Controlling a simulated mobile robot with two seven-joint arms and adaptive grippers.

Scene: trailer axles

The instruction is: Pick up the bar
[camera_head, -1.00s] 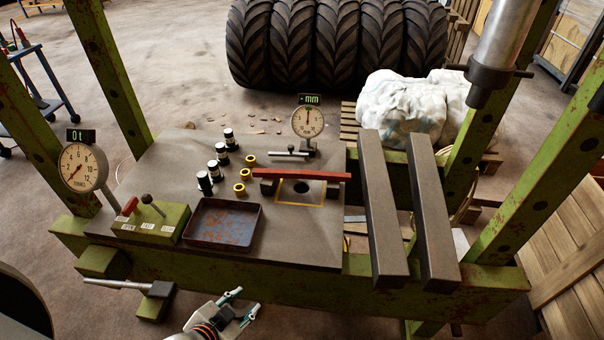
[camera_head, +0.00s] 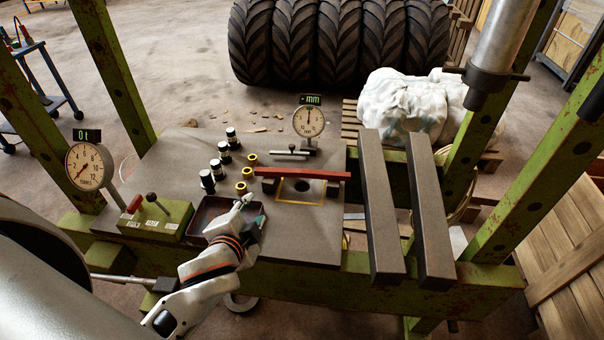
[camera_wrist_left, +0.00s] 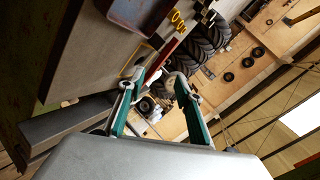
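The red bar (camera_head: 318,175) lies level across dark supports on the grey table plate, above a yellow-outlined square with a dark hole. It also shows in the left wrist view (camera_wrist_left: 163,61), beyond the fingers. My left gripper (camera_head: 246,203) is over the rust-stained tray, to the left of the bar and apart from it. In the left wrist view its green fingers (camera_wrist_left: 154,84) are spread with nothing held between them. My right gripper is not in view.
The tray (camera_head: 203,213) is partly hidden by my left arm. Black-and-white cylinders (camera_head: 224,153) and yellow rings (camera_head: 246,173) stand left of the bar. A dial gauge (camera_head: 308,122) stands behind it. Two long grey beams (camera_head: 381,210) and green posts stand to the right.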

